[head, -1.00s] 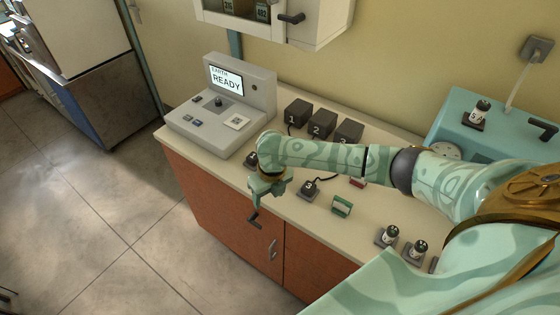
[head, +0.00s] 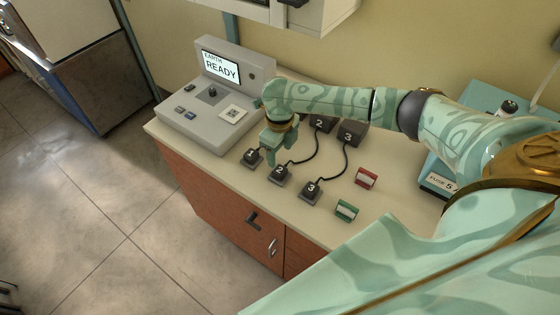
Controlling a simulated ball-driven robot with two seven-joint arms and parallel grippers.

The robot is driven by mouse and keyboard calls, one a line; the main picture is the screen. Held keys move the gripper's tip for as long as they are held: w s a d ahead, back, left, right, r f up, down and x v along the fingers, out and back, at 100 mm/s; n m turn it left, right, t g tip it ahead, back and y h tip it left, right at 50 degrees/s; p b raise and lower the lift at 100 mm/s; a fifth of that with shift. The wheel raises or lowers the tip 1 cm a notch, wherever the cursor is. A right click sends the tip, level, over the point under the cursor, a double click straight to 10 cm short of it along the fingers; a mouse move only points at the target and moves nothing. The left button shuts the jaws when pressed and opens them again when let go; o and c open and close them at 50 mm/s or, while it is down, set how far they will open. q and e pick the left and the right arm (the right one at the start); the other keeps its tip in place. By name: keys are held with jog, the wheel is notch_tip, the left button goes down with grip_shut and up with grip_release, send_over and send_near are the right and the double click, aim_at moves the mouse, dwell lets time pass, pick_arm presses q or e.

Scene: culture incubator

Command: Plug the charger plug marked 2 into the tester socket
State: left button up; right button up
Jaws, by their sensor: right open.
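The plug marked 2 (head: 279,175) stands on the counter between the plug marked 1 (head: 250,156) and the plug marked 3 (head: 311,190). A black cord runs back from it toward the charger block marked 2 (head: 321,123). The grey tester (head: 190,122) stands at the left, its screen reading EARTH READY. A dark round part (head: 212,91) shows on its sloped top; I cannot tell whether this is the socket. My right gripper (head: 271,158) is open, pointing down, just behind plug 2 and right of plug 1. I cannot tell if it touches either. My left gripper is out of view.
The charger block marked 3 (head: 350,133) stands behind my right wrist; block 1 is hidden by my arm. A red-and-white item (head: 365,178) and a green-and-white item (head: 347,210) stand to the right. A teal case (head: 430,172) is farther right. The counter's front edge is close.

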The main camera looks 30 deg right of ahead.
aim_at(280, 170)
notch_tip(280, 170, down, 8)
jog(key=b, duration=0.6)
jog(key=shift+r, duration=0.2)
jog(key=shift+f, duration=0.45)
jog(key=shift+r+p, duration=0.1)
jog(key=shift+p, duration=0.2)
dwell(0.4)
jog(key=shift+s, duration=0.1)
jog(key=c, duration=1.3)
jog(key=shift+r+p, duration=2.8)
jog(key=shift+r, duration=0.2)
